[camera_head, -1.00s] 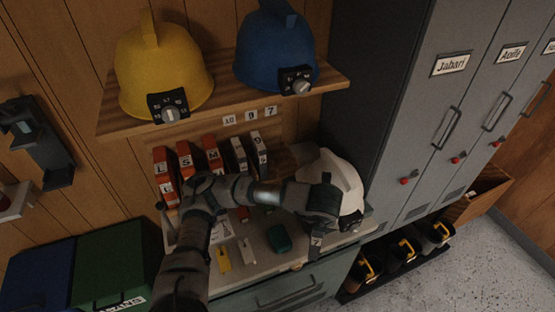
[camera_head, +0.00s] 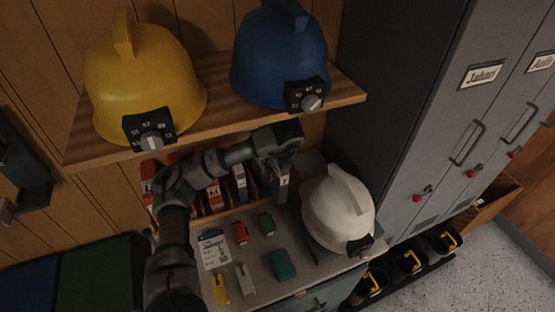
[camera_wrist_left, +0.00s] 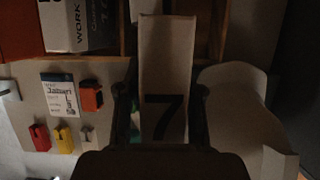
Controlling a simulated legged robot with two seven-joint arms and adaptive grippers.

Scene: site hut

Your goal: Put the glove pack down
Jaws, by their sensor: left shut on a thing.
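My left gripper (camera_head: 277,145) is shut on a pale grey glove pack (camera_head: 280,185) marked 7. The pack hangs below the gripper at the right end of the row of packs, left of the white helmet. In the left wrist view the pack (camera_wrist_left: 166,55) stands between the two fingers, with its black 7 facing the camera. I cannot tell whether its lower end touches anything. Red packs (camera_head: 213,196) and a grey pack (camera_head: 240,184) stand to the left, partly hidden by my arm. My right gripper is not in view.
A wooden shelf (camera_head: 225,108) with a yellow helmet (camera_head: 140,75) and a blue helmet (camera_head: 278,55) overhangs the packs. A white helmet (camera_head: 335,208) sits on the counter (camera_head: 262,290). A card (camera_head: 214,253) and several small coloured pieces lie in front. Grey lockers (camera_head: 430,150) stand right.

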